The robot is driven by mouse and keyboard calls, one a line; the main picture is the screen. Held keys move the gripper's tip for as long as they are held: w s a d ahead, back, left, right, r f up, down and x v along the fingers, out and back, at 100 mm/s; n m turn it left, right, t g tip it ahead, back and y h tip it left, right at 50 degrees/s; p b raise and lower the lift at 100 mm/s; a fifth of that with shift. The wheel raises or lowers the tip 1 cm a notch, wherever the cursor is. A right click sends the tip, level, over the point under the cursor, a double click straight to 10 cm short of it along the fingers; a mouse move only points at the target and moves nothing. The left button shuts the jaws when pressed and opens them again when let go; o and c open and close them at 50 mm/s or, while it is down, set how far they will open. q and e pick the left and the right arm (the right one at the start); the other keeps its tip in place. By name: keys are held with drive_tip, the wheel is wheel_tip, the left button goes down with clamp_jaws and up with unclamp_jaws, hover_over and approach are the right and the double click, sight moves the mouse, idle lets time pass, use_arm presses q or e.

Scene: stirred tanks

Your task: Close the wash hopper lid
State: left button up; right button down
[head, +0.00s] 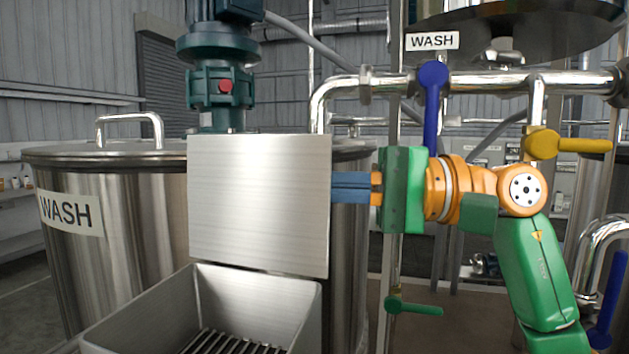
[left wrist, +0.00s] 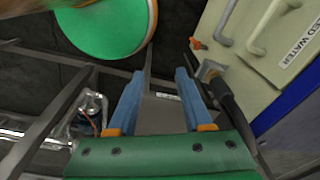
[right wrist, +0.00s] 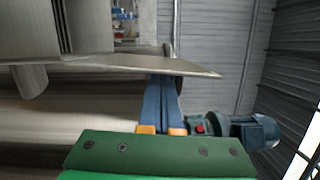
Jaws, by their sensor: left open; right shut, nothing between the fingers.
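The wash hopper lid (head: 258,205) is a square brushed-steel plate standing upright at the back of the open steel hopper (head: 300,298). A dark grate shows inside the hopper. My right gripper (head: 350,187) is shut and empty at the lid's right edge, its fingertips partly hidden behind the plate. In the right wrist view the lid (right wrist: 140,66) shows nearly edge-on, just beyond the shut blue fingers (right wrist: 162,100). I cannot tell whether they touch it. My left gripper (left wrist: 158,98) is open and empty, and is outside the head view.
The WASH tank (head: 130,240) stands behind the hopper, with a green motor (head: 220,85) above it. Steel pipes (head: 480,80) with a blue valve handle (head: 433,105) and a yellow one (head: 570,144) are near my right arm. A cream panel (left wrist: 270,65) is beside my left gripper.

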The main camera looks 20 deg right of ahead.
idle(0.3)
drive_tip(key=shift+s+a+r+n, duration=0.1)
drive_tip(key=shift+s+n, duration=0.1)
drive_tip(key=shift+n, duration=0.2)
drive_tip(key=shift+p, duration=0.3)
